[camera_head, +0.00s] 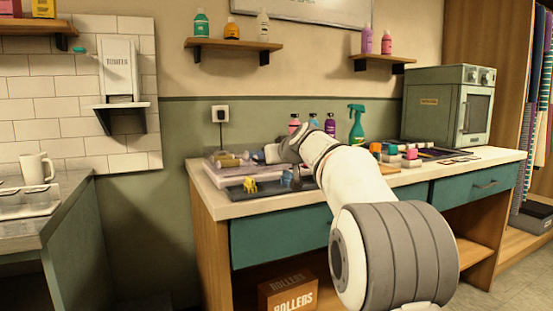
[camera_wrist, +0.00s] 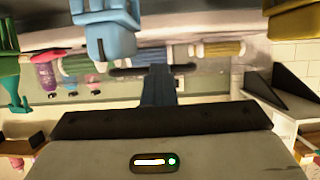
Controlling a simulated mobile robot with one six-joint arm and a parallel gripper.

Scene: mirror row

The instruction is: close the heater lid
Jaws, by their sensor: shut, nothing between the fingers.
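A low, pale case (camera_head: 212,164) with rollers on it, which looks like the heater, sits at the left end of the counter. Beige and greenish rollers (camera_wrist: 218,48) also show in the wrist view, which appears upside down. I cannot clearly make out the lid; rollers show uncovered. My gripper (camera_head: 269,153) is shut and empty, at the right end of the heater at about roller height. Its dark fingers show in the wrist view (camera_wrist: 160,85). I cannot tell whether they touch the heater. My arm hides part of the counter.
A dark tray (camera_head: 236,193) with yellow (camera_head: 250,185) and blue (camera_head: 287,178) clips lies in front. Several bottles, including a green spray bottle (camera_head: 357,125), stand behind. A green cabinet (camera_head: 425,105) stands at the right. A wall shelf with a dispenser (camera_head: 119,70) is at left.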

